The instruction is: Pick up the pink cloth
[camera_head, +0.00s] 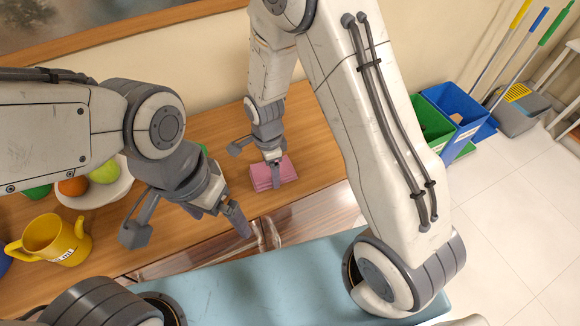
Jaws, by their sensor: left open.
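The pink cloth (289,172) is a small folded stack lying on the wooden counter in the middle of the head view. My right gripper (256,168) is over the counter at the cloth, its fingers spread apart. The other finger is left of the cloth. My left gripper (188,229) is open with nothing between its fingers, to the left of the cloth and nearer to me.
A yellow two-handled cup (52,240) stands at the left. Behind it a white plate (110,193) holds fruit, partly hidden by my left arm. Blue (452,102) and green bins stand on the floor at the right. The counter right of the cloth is clear.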

